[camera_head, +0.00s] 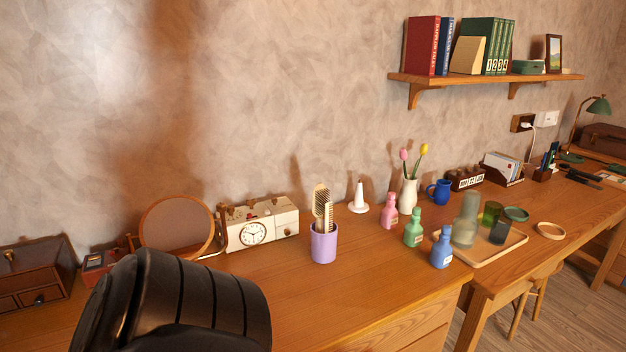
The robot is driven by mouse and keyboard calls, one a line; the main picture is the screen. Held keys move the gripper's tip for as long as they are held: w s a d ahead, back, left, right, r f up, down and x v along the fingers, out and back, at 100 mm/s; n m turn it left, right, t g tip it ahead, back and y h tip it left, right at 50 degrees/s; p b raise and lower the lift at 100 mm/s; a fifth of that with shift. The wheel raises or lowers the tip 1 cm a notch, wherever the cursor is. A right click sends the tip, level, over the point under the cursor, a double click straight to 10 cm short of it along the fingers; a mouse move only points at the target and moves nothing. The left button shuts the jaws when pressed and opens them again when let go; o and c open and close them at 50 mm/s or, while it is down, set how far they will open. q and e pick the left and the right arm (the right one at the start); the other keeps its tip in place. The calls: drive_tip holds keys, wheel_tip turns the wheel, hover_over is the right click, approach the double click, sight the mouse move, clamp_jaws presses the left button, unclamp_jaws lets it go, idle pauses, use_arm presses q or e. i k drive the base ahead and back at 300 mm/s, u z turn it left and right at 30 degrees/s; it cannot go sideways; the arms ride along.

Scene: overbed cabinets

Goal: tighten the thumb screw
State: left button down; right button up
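I cannot make out a thumb screw for certain. A round mirror (176,226) in a wooden frame stands at the left of the desk against the wall. Small wooden posts show at its sides, but any screw there is too small to tell. Its lower part is partly hidden by a large dark ribbed shape in the foreground. Neither of my grippers can be seen.
A cream clock box (278,219) stands right of the mirror, then a purple cup (323,246) with brushes. A dark drawer box (30,270) is far left. Bottles and a tray (500,249) stand right. The desk front middle (345,300) is clear.

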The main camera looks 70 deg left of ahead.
sight(221, 209)
drive_tip(key=i, duration=0.85)
drive_tip(key=u, duration=4.15)
